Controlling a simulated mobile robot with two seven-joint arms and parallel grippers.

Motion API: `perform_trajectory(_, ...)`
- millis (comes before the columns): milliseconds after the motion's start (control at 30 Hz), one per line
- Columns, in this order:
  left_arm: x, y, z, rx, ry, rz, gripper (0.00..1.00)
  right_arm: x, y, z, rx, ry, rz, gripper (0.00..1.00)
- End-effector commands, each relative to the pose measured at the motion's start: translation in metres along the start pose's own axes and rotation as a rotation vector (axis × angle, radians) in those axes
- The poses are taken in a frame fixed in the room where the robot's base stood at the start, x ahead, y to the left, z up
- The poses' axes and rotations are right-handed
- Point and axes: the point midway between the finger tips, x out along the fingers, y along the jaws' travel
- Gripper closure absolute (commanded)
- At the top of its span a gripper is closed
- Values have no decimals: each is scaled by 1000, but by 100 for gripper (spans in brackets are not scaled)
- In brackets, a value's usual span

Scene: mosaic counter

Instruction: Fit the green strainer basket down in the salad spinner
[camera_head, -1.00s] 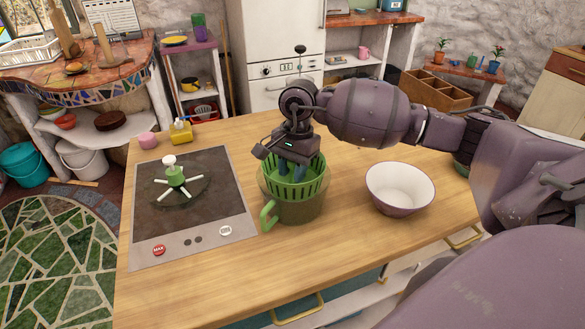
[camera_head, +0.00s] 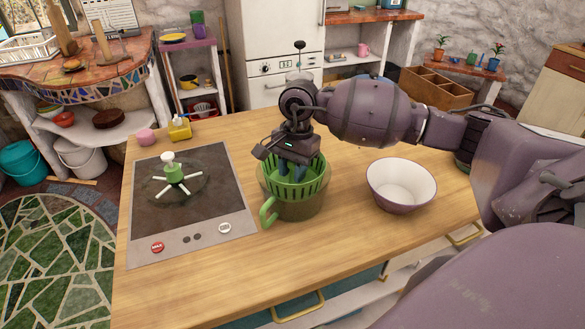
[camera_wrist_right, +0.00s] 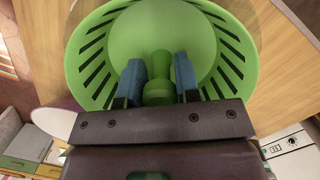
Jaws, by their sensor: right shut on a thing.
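The green slotted strainer basket (camera_head: 317,178) sits partly inside the see-through olive bowl of the salad spinner (camera_head: 292,210), with its rim above the bowl's rim. The bowl has a green handle at its front left. My right gripper (camera_head: 291,174) reaches down into the basket from above. In the right wrist view its blue fingers (camera_wrist_right: 159,66) are shut on the green post in the middle of the basket (camera_wrist_right: 195,28). Whether the basket's bottom touches the bowl's floor I cannot tell. My left gripper is not in view.
A clear disc with a green hub and white arms (camera_head: 174,174) lies on the dark panel (camera_head: 215,205) at left. A white and purple bowl (camera_head: 401,185) stands right of the spinner. A yellow holder (camera_head: 180,130) and pink cup (camera_head: 145,137) stand behind. The front counter is clear.

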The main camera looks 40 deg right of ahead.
Motion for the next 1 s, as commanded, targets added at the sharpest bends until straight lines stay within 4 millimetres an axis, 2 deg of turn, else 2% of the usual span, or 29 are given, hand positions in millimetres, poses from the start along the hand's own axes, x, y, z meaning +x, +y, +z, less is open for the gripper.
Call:
perform_trajectory(500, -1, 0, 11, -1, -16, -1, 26, 6, 0, -1, 0, 0, 0, 100)
perform_trajectory(1000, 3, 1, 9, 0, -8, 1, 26, 12, 0, -2, 0, 1, 0, 100)
